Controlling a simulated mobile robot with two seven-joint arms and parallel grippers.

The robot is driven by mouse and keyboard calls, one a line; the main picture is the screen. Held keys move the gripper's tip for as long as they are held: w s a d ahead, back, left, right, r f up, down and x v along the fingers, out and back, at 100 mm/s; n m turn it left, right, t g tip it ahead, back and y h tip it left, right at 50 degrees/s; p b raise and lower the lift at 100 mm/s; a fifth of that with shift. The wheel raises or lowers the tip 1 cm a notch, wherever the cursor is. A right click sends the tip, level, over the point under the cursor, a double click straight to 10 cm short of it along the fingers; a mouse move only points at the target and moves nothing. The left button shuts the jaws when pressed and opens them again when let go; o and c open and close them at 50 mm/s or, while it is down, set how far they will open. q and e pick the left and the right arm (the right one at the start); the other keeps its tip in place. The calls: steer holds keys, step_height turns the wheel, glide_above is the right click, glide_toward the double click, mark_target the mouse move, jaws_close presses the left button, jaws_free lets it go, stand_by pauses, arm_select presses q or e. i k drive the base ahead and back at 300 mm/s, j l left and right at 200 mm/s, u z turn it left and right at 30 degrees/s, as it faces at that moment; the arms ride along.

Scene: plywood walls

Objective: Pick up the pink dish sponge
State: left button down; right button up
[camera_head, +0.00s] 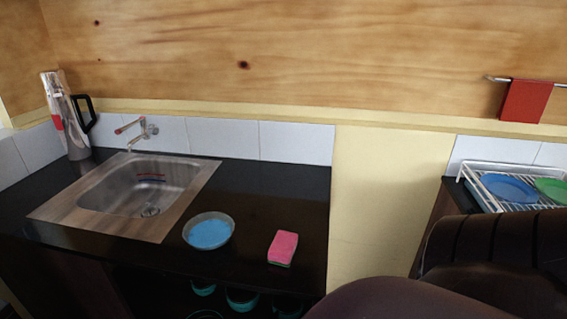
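The pink dish sponge (283,246) lies flat on the dark countertop (270,185), near its front edge and right end. Its top is pink and a thin green layer shows along its lower edge. Nothing covers it. Neither of my grippers shows in the head view, so I cannot see where they are relative to the sponge.
A bowl with blue contents (209,232) sits left of the sponge. A sink (150,190) with a tap (137,132) and a tall metal flask (66,120) are further left. A dish rack (495,183) with plates stands right, beyond a gap. Dark rounded shapes fill the lower right.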

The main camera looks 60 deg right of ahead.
mark_target(282, 250)
steer(key=z, duration=1.7)
steer(key=u, duration=2.65)
steer(key=z, duration=2.6)
steer(key=i+l, duration=0.05)
